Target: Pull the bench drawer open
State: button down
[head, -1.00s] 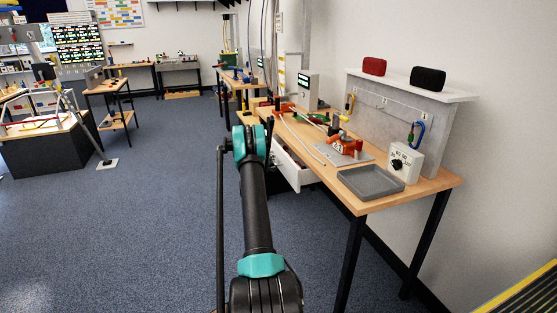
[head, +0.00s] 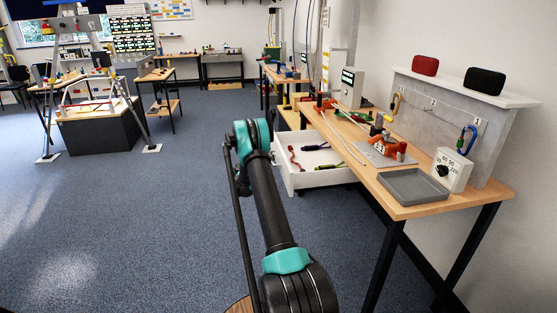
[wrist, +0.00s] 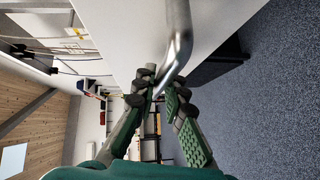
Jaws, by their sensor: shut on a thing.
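The white bench drawer (head: 322,179) stands well out from under the wooden bench (head: 428,200) in the head view, with its inside showing. In the wrist view the pale drawer front (wrist: 225,22) fills the upper middle, with a curved metal handle (wrist: 180,38) on it. My gripper (wrist: 161,86) is shut on the handle, with its green-padded fingers on either side of the bar. In the head view my arm's end is at the drawer's left front, and the fingers are mostly hidden.
A red-handled tool (head: 294,157) and dark tools with green ends (head: 316,147) lie in the drawer. The bench top carries a grey tray (head: 413,187), a white dial box (head: 452,170) and an orange device (head: 385,145). The blue carpet (head: 150,215) left of the bench is clear.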

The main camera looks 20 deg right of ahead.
jog(key=shift+a, duration=0.4)
jog(key=shift+w, duration=0.1)
jog(key=c, duration=1.6)
grip_release()
jog(key=shift+o, duration=0.2)
jog(key=v, duration=1.2)
